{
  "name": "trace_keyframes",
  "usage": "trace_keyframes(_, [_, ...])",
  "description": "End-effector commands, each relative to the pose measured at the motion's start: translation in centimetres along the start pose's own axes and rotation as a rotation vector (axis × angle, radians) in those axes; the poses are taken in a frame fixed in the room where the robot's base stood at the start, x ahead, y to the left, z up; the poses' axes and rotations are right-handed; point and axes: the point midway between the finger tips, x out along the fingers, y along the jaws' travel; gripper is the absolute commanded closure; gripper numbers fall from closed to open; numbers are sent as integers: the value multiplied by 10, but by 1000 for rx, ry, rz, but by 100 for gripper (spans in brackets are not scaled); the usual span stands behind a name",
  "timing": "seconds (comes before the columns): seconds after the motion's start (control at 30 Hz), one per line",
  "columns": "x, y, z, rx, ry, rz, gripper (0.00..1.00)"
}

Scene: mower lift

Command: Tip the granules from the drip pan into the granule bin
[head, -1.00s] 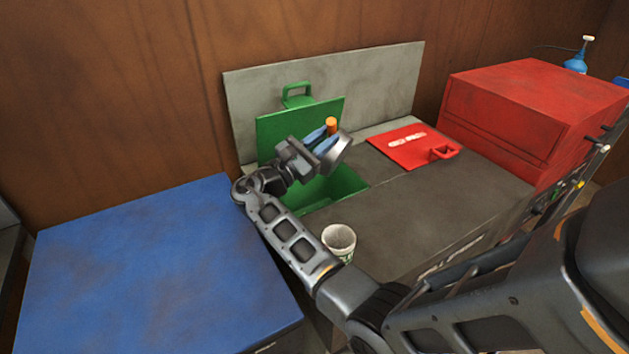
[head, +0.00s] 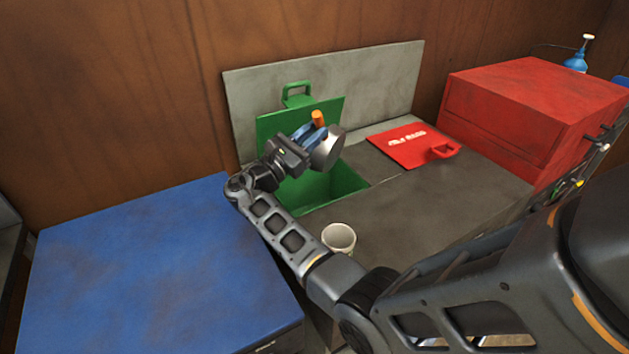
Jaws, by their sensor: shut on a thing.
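My gripper (head: 306,136) is shut on the drip pan (head: 329,148), a round grey pan with an orange-ended handle (head: 317,119). The pan is steeply tilted, its round face turned to the right and towards the camera. It is held above the open green bin (head: 349,180), which is sunk in the grey bench. The bin's green lid (head: 272,127) stands raised behind it. I cannot tell whether granules are in the pan or falling, and the bin's floor is partly hidden by my arm.
A shut red lid (head: 405,150) with white lettering lies right of the green bin. A white cup (head: 338,237) stands on the grey bench (head: 430,215) in front. A red chest (head: 530,110) is at right, a blue cabinet (head: 140,270) at left. A grey panel (head: 385,90) rises behind.

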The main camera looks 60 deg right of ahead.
Motion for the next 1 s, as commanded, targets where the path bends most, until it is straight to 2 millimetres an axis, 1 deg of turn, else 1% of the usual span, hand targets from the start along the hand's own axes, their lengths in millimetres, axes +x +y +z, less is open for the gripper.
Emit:
trace_keyframes(0.3, [-2,10,1,-38,-10,16,100])
trace_keyframes(1.0, [-6,24,1,-123,-33,50,100])
